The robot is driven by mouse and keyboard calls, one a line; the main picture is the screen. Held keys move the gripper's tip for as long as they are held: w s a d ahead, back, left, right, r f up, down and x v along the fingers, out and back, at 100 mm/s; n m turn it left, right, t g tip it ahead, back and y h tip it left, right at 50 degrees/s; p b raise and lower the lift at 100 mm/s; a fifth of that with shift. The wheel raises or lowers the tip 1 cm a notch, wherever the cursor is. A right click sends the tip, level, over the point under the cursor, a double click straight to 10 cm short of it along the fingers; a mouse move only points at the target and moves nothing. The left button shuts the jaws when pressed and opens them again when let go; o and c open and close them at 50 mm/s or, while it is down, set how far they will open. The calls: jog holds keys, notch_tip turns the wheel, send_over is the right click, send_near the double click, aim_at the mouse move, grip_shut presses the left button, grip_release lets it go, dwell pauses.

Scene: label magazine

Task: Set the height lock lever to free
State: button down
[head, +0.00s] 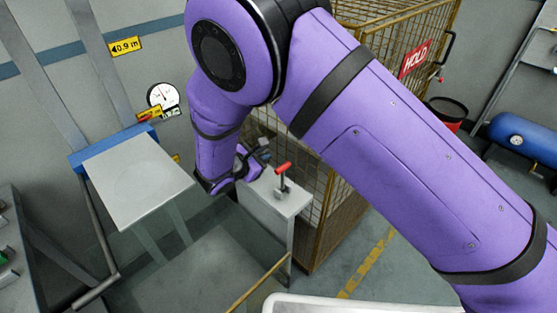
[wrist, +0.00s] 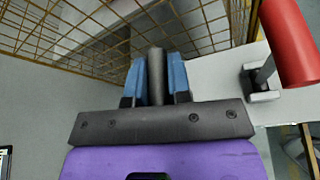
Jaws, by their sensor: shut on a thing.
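My gripper (wrist: 157,82) has two blue fingers shut on a dark grey upright bar (wrist: 156,68), which looks like a lever handle. In the head view my gripper (head: 262,152) is over the back part of a grey pedestal (head: 262,192), and the held bar is hard to make out there. A lever with a red handle (head: 283,167) stands on the same pedestal, to the right of my gripper and apart from it. The red handle (wrist: 290,40) also shows at the right of the wrist view. No label on either lever is readable, so I cannot tell which is the height lock lever.
A brown mesh cage (head: 385,45) with a red HOLD sign (head: 414,60) stands close behind the pedestal. A grey platform (head: 138,180) with a blue back edge is at left, near a round gauge (head: 162,95). A blue tank (head: 525,135) is far right.

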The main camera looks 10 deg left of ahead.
jog(key=shift+w+a+r, duration=0.2)
jog(key=shift+w+a, duration=0.2)
jog(key=shift+a, duration=0.15)
jog(key=shift+w+a+r, duration=0.15)
jog(key=shift+w+a, duration=0.2)
jog(key=shift+a, duration=0.15)
jog(key=shift+a+n, duration=0.1)
jog(key=shift+n, duration=0.2)
jog(key=c, duration=1.1)
grip_release()
jog(key=shift+o, duration=0.2)
